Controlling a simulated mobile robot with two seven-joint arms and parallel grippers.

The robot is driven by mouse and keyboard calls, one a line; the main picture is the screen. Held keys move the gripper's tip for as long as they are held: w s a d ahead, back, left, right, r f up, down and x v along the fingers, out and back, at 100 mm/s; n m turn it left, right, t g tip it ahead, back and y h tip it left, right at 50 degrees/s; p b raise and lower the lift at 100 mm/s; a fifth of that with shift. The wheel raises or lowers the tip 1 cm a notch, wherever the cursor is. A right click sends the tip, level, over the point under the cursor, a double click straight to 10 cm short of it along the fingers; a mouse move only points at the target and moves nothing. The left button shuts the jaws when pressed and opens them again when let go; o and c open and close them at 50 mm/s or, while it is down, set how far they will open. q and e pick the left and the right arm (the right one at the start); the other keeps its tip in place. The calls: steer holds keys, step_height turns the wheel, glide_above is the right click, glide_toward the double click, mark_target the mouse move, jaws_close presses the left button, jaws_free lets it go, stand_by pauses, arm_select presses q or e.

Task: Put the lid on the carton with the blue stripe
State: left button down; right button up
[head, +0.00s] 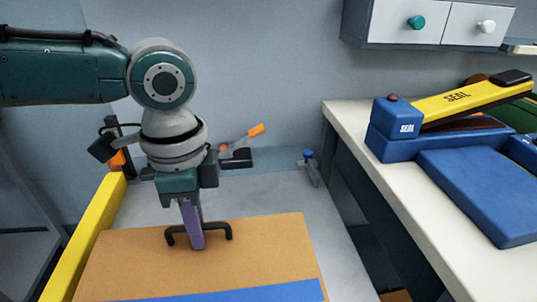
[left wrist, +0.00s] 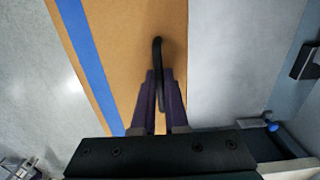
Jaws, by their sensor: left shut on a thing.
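A flat brown cardboard lid (head: 275,255) with a black bar handle (head: 224,227) fills the lower middle of the head view. A blue stripe (head: 260,293) runs across its near part. My left gripper (head: 198,246) points down with its purple fingers shut on the handle. The left wrist view shows the handle (left wrist: 157,50) between the fingertips (left wrist: 159,85), with the brown face (left wrist: 125,45) and blue stripe (left wrist: 88,55) beyond. No separate carton can be made out, and whether anything lies under the brown panel is hidden. My right gripper is out of view.
A yellow rail (head: 85,240) runs along the left side. A grey surface (head: 270,190) lies behind the brown panel, with an orange-handled lever (head: 245,137) and a blue-topped clamp (head: 309,165) at its back. A white counter (head: 365,165) at right holds a blue and yellow sealer (head: 450,110).

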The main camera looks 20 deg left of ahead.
arm_select(q)
steer(key=shift+f, duration=0.2)
steer(key=shift+f+b, duration=0.35)
steer(key=shift+f, duration=0.2)
stand_by(0.3)
steer(key=c, duration=0.9)
jaws_free()
steer(key=shift+o, duration=0.2)
step_height(320, 180, up, 10)
steer(key=shift+p, duration=1.1)
